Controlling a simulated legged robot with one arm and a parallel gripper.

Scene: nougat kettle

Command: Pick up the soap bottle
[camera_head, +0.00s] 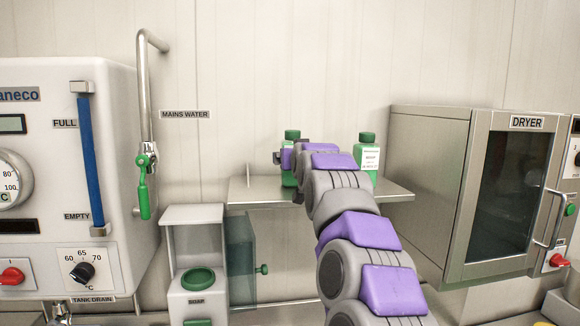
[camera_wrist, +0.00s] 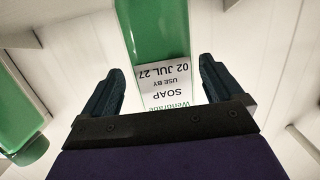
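The soap bottle (camera_head: 291,134), green with a green cap, stands upright on the metal shelf, partly hidden behind my gripper (camera_head: 286,158) in the head view. In the wrist view, its white label (camera_wrist: 166,82) reads SOAP, upside down. The soap bottle's green body (camera_wrist: 160,30) shows beyond and between the two dark fingertips. My gripper (camera_wrist: 157,72) is open, with a finger on each side of the label and gaps showing beside it. I cannot tell whether the fingertips reach around the bottle. The arm hides most of the bottle's lower part in the head view.
A second green bottle (camera_head: 367,153) with a white label stands to the right on the shelf (camera_head: 398,190); it also shows at the wrist view's left (camera_wrist: 22,95). The dryer (camera_head: 430,180) is close on the right. A soap dispenser (camera_head: 197,285) stands below left.

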